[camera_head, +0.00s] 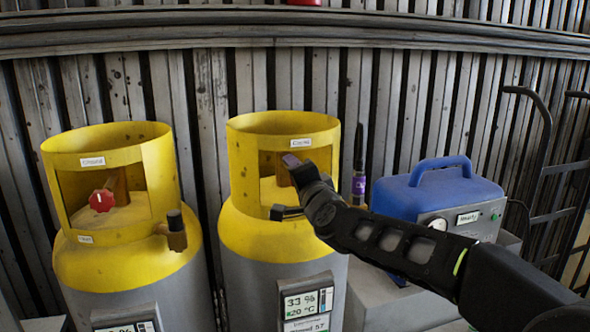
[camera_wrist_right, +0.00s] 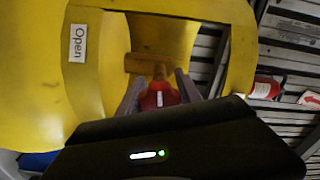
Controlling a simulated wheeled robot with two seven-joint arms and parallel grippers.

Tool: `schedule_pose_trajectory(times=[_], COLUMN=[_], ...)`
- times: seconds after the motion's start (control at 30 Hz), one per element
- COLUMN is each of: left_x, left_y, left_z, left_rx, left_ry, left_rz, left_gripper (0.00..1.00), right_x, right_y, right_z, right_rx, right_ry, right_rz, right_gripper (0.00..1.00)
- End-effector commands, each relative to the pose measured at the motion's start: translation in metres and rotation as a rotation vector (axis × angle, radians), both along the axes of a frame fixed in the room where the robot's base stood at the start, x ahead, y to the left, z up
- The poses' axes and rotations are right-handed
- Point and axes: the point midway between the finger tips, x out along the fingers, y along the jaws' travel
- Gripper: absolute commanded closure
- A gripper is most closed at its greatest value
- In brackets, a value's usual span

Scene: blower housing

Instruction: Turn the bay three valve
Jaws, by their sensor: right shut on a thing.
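My right gripper (camera_head: 292,162) reaches from the right into the yellow collar opening of the right-hand cylinder (camera_head: 276,234). In the right wrist view, its two grey fingers (camera_wrist_right: 159,92) are shut on a red valve knob (camera_wrist_right: 158,98) with a white mark. The brass-coloured valve body (camera_wrist_right: 150,64) shows behind the knob. In the head view the gripper hides this knob. The left-hand cylinder (camera_head: 128,262) has its own red knob (camera_head: 102,200) in plain sight. I cannot tell from the frames which cylinder is bay three. My left gripper is not in view.
A blue-topped machine (camera_head: 437,188) with a gauge stands right of the cylinders, behind my right arm. A dark hand truck (camera_head: 540,165) is at the far right. A ribbed metal wall (camera_head: 215,85) is close behind. A brass side fitting (camera_head: 176,232) sticks out from the left-hand cylinder.

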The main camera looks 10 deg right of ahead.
Motion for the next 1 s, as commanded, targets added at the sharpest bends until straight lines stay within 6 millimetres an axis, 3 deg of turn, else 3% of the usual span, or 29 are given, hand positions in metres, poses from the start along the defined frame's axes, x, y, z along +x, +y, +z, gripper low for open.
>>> schedule_pose_trajectory(times=[0.3,0.8,0.83,1.0], left_x=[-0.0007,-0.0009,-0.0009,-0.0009], left_y=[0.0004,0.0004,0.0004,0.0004], left_z=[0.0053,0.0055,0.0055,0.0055], left_rx=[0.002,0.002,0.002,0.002], left_ry=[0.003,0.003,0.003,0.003], left_rz=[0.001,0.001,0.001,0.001], left_gripper=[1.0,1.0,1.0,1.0], right_x=[0.0001,0.0001,0.0001,0.0001], right_y=[0.0006,0.0005,0.0006,0.0004], right_z=[-0.0014,-0.0023,-0.0023,-0.0017], right_rx=[-0.151,-0.178,-0.178,-0.177], right_ry=[-0.007,-0.008,-0.008,-0.009], right_rz=[0.001,0.001,0.002,0.001], right_gripper=[0.99,0.99,0.58,0.44])
